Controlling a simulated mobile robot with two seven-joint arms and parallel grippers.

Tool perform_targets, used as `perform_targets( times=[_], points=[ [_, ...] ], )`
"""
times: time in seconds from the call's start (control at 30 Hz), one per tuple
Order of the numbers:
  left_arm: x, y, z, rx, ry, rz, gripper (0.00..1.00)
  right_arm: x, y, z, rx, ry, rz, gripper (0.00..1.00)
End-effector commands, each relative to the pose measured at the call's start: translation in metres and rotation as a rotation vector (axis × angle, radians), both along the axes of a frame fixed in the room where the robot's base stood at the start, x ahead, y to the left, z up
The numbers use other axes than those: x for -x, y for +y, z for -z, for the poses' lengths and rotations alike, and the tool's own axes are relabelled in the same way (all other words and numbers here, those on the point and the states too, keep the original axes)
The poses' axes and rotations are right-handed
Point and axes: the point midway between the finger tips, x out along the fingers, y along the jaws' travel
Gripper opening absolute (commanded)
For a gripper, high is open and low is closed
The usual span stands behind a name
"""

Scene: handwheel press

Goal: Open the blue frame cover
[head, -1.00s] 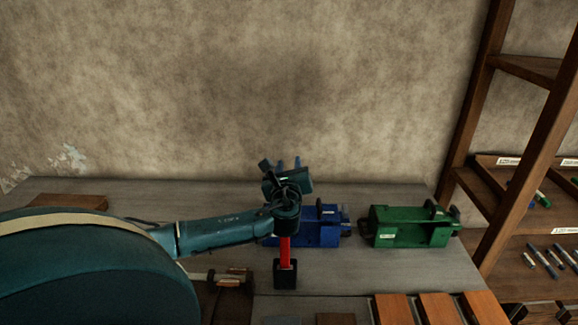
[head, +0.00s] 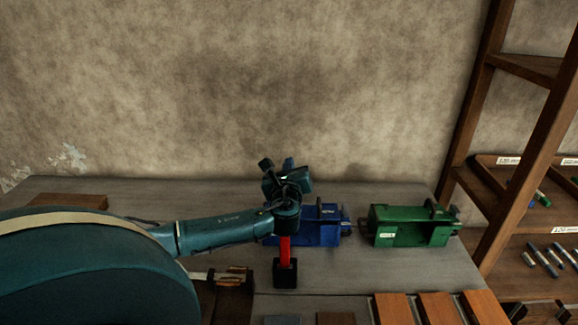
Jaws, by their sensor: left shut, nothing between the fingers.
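The blue frame (head: 321,229) sits on the grey bench, right of the middle. Its left part is hidden behind my left wrist, and I cannot make out how its cover stands. My left gripper (head: 289,163) is in front of and above the frame's left end in the picture. Its fingers point away toward the wall, close together, shut and empty. I cannot tell whether it touches the frame. My right gripper is not in view.
A green frame (head: 410,228) stands right of the blue one. A red post with a black block (head: 285,274) shows below my wrist. Orange-brown boards (head: 437,308) lie at the front right. A wooden shelf (head: 528,70) rises at the right. Bare bench lies between.

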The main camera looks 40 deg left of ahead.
Motion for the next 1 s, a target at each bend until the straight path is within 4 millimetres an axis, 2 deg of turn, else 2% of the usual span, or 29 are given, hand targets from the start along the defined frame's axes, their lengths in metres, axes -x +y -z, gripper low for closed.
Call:
perform_targets(
  times=[0.77, 1.0],
  points=[
    [-0.0001, 0.0001, -0.0001, 0.0, 0.0, 0.0, 0.0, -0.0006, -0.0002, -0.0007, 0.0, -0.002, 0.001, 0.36],
    [-0.0001, 0.0001, -0.0001, 0.0, 0.0, 0.0, 0.18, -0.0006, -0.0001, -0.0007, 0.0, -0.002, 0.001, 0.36]
  ],
)
